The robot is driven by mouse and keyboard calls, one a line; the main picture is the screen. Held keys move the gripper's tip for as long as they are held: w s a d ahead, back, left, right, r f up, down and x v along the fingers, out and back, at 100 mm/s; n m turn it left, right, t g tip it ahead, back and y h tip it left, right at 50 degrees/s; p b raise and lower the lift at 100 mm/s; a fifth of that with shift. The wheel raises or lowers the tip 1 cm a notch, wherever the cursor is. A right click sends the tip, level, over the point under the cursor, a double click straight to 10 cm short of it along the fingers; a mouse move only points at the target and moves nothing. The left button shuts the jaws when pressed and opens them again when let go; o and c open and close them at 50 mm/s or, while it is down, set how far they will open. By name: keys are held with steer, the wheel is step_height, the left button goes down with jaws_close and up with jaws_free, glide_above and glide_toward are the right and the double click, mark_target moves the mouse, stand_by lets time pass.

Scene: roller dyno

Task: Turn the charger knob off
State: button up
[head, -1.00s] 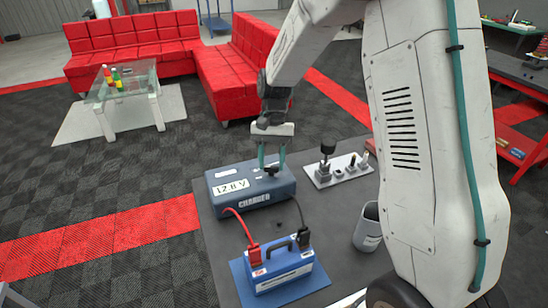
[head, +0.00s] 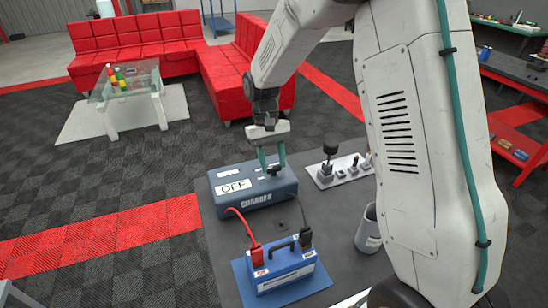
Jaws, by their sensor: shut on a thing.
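The charger (head: 262,197) is a dark blue-grey box on the dark table. Its white label (head: 234,186) reads OFF, and CHARGER is written on its front. The black knob (head: 274,170) is on the charger's top, towards the right. My gripper (head: 272,165) points down over the charger, with its teal fingers shut on the knob. The fingers partly hide the knob.
A blue battery (head: 287,271) stands on a blue mat (head: 243,283) in front, with red and black clamps and cables to the charger. A panel with levers (head: 327,180) is at the right, and a grey cup (head: 368,235) stands nearer. Red sofas (head: 215,75) are behind.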

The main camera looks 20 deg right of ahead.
steer(key=shift+w, duration=0.15)
steer(key=o, duration=1)
steer(key=v, duration=0.8)
steer(key=shift+f, duration=0.1)
steer(key=s+d+r+t, duration=0.1)
steer(key=s+r+t, duration=0.1)
steer(key=s, duration=0.9)
steer(key=s+d+r+t, duration=0.1)
steer(key=s+r, duration=0.4)
steer(key=s, duration=0.6)
steer(key=s+d+r+t, duration=0.2)
steer(key=s+r+t, duration=0.1)
steer(key=s, duration=0.9)
steer(key=shift+r, duration=0.5)
